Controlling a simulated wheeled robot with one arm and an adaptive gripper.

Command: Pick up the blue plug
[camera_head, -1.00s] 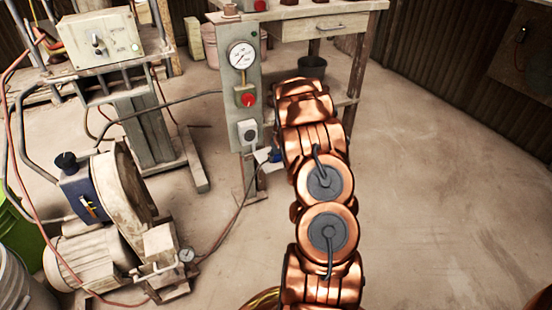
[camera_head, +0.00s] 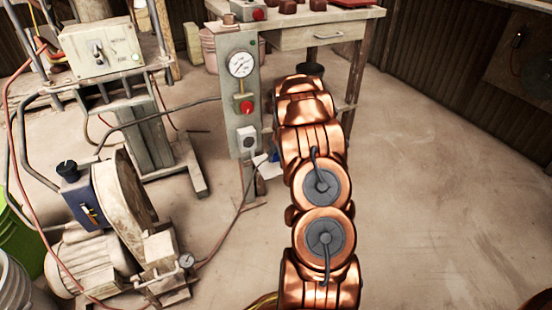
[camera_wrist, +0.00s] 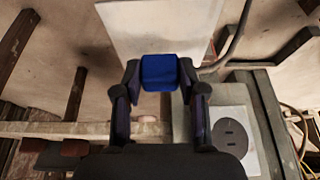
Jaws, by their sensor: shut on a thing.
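The blue plug (camera_wrist: 160,72) is between the fingertips of my gripper (camera_wrist: 160,76) in the wrist view. Both fingers press on its sides, so my gripper is shut on it. A grey cable (camera_wrist: 234,42) curves up and right from beside the plug. A pale flat sheet (camera_wrist: 150,28) lies behind it in the picture. In the head view my copper arm hides most of the gripper.
A motor machine (camera_head: 90,255) stands at lower left. The floor at right is clear.

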